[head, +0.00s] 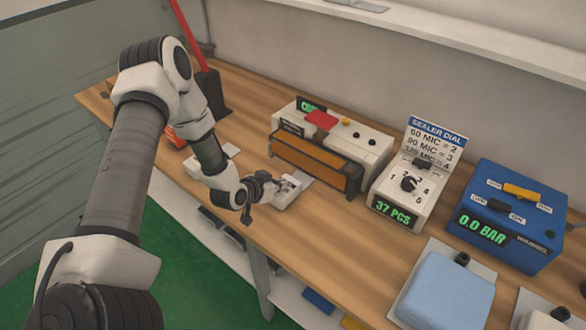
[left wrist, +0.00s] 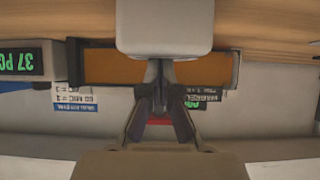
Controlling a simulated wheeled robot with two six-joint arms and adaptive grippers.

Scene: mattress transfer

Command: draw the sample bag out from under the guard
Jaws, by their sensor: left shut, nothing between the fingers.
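The sealer (head: 355,148) stands at the back of the bench, with an orange guard (head: 312,167) along its front. The guard also shows in the left wrist view (left wrist: 100,68), upside down. A pale grey-white pad, apparently the sample bag (head: 287,198), lies in front of the guard; my gripper partly covers it. A pale rounded block in the left wrist view (left wrist: 165,25) seems to be the same bag. My left gripper (head: 268,188) is at the bag's left side, fingers shut and empty; its fingertips (left wrist: 160,66) overlap the block's edge. I cannot tell whether they touch.
Right of the sealer are a dial box (head: 402,200) reading 37 PCS and a blue box (head: 510,215) reading 0.0 BAR. A light-blue pad (head: 445,288) lies nearer the front. A black holder (head: 210,92) with a red rod stands behind my arm. The bench front edge is close.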

